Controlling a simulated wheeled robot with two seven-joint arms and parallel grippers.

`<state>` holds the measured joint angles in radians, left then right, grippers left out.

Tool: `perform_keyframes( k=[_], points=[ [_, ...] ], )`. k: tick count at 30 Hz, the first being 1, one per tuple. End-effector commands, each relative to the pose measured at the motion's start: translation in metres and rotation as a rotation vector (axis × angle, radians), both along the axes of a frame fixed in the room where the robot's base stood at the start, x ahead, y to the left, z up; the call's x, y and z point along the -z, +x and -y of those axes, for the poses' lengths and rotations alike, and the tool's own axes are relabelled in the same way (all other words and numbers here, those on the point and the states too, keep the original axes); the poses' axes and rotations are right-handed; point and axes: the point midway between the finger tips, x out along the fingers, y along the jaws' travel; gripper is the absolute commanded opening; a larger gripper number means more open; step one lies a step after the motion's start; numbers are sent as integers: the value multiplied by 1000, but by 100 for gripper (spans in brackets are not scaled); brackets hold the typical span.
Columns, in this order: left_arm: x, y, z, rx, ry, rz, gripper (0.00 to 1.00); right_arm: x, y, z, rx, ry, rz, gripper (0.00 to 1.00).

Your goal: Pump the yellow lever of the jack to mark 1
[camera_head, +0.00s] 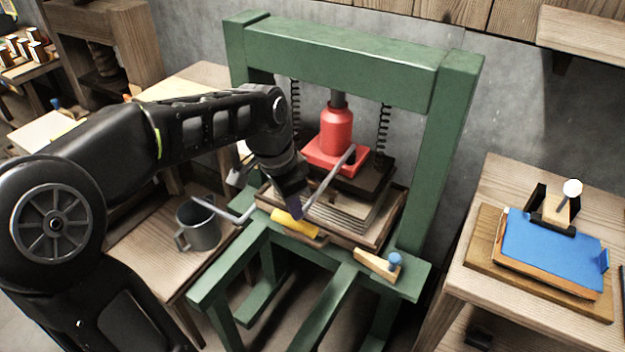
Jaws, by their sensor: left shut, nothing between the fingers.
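The red jack (336,130) stands inside the green press frame (345,55), on a dark plate above a stack of pale sheets (350,207). A grey rod (331,180) slopes from the jack's base down to the front left. The yellow lever grip (295,222) shows at its lower end, over the front edge of the press. My left gripper (291,208) is shut and points down just above and behind the yellow grip. I cannot tell whether it touches it. No mark 1 can be made out. My right gripper is out of view.
A grey mug (198,226) stands on the wooden bench left of the press, under my left arm. A wooden block with a blue knob (394,261) sits at the front right of the press. A blue pad (556,252) lies on the right table.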

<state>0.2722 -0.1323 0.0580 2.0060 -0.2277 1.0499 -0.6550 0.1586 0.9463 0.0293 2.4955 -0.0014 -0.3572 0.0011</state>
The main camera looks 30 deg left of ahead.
Motion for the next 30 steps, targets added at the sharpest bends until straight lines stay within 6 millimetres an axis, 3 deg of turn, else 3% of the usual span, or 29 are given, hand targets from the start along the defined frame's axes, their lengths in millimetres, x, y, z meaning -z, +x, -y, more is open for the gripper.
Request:
perform_keyframes(
  k=[1,13,20,30],
  points=[
    [11,0,0,0,0,-1,0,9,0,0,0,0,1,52],
    [51,-1,0,-1,0,-2,0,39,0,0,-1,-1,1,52],
    [29,0,0,0,0,-1,0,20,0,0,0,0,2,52],
    [-32,0,0,0,1,0,0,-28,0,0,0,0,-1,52]
  ],
)
